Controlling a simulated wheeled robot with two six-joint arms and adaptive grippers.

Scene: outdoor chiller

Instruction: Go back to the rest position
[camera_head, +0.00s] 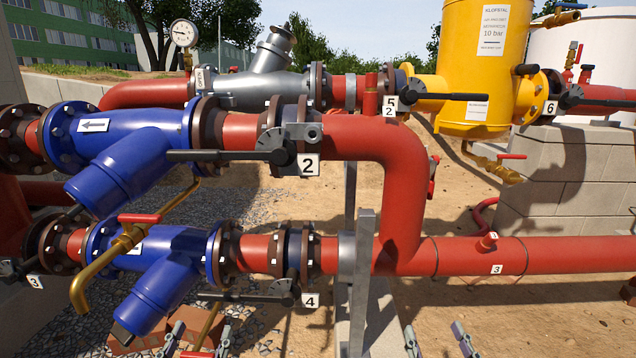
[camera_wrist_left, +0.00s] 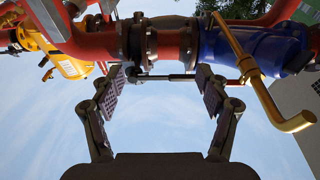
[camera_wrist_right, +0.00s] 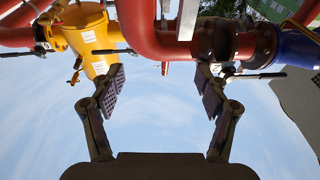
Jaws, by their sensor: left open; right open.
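My left gripper (camera_head: 197,342) shows only its fingertips at the bottom edge of the head view, below the lower blue strainer (camera_head: 172,262). Its jaws are spread wide in the left wrist view (camera_wrist_left: 162,92), with nothing between the pads. Pipes and a valve with a dark lever (camera_wrist_left: 168,77) lie beyond the tips. My right gripper (camera_head: 436,340) also shows only its fingertips at the bottom, right of the grey support post (camera_head: 361,290). In the right wrist view its jaws (camera_wrist_right: 160,92) are spread and empty, with sky between them. Most of both arms is hidden.
Red pipework (camera_head: 400,190) with the upper blue strainer (camera_head: 125,140) and several numbered valves spans the view. The lever of valve 2 (camera_head: 220,155) and a brass pipe with a red handle (camera_head: 115,255) stick out on the left. A yellow tank (camera_head: 483,60) stands at the back right.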

